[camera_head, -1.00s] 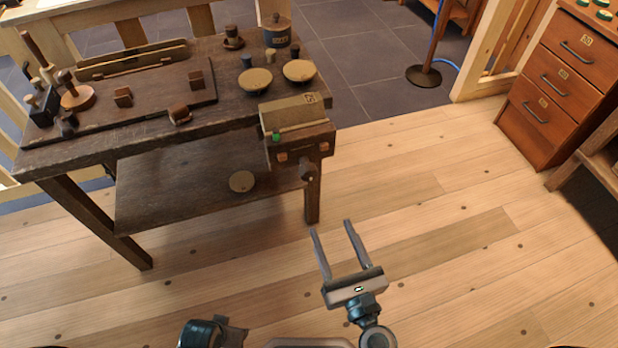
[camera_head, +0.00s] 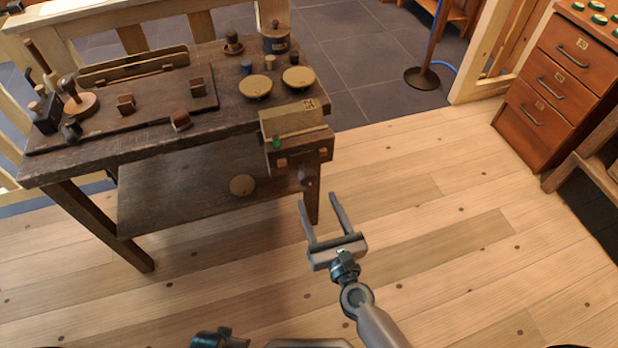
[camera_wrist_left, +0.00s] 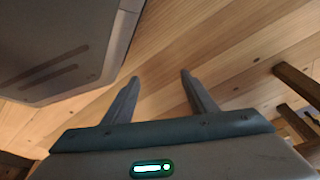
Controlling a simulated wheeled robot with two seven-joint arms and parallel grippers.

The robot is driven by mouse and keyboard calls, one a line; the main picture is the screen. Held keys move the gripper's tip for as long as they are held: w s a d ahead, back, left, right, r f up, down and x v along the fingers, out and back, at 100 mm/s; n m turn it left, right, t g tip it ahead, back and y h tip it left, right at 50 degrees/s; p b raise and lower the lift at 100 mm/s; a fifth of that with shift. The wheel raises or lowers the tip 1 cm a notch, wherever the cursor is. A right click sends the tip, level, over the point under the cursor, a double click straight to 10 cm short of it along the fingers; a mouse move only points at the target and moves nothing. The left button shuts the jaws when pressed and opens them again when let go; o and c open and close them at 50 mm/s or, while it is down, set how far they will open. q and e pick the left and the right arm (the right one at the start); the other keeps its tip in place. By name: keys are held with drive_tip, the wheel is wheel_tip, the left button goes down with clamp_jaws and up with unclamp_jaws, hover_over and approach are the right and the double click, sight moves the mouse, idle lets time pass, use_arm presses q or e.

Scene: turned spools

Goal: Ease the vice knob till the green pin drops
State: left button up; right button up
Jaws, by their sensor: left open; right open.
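The vice (camera_head: 292,122) is fixed to the right front corner of the dark wooden workbench. The small green pin (camera_head: 276,143) shows at the left of its front face. The dark vice knob (camera_head: 307,176) sticks out below the jaw, in front of the bench leg. My right gripper (camera_head: 317,199) is open and empty, its fingers pointing up toward the knob. Its tips appear just below the knob, apart from it. My left gripper (camera_wrist_left: 160,78) is open and empty in the left wrist view, with plank floor beyond its fingers.
The bench top (camera_head: 110,140) holds two round tan-topped pieces, a canister (camera_head: 276,40) and several wooden tools. A round disc (camera_head: 242,185) lies on the lower shelf (camera_head: 165,190). A drawer cabinet (camera_head: 545,90) stands at the right.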

sight(309, 182)
use_arm(q)
drive_tip(key=shift+s+a+f+p, duration=0.1)
drive_tip(key=shift+s+f+p, duration=0.15)
drive_tip(key=shift+f, duration=0.3)
drive_tip(key=shift+s+a+f+p, duration=0.1)
drive_tip(key=shift+s+f, duration=0.2)
drive_tip(key=shift+f, duration=0.2)
use_arm(e)
drive_tip(key=x, duration=0.8)
drive_tip(key=shift+w+f, duration=0.1)
drive_tip(key=c, duration=1)
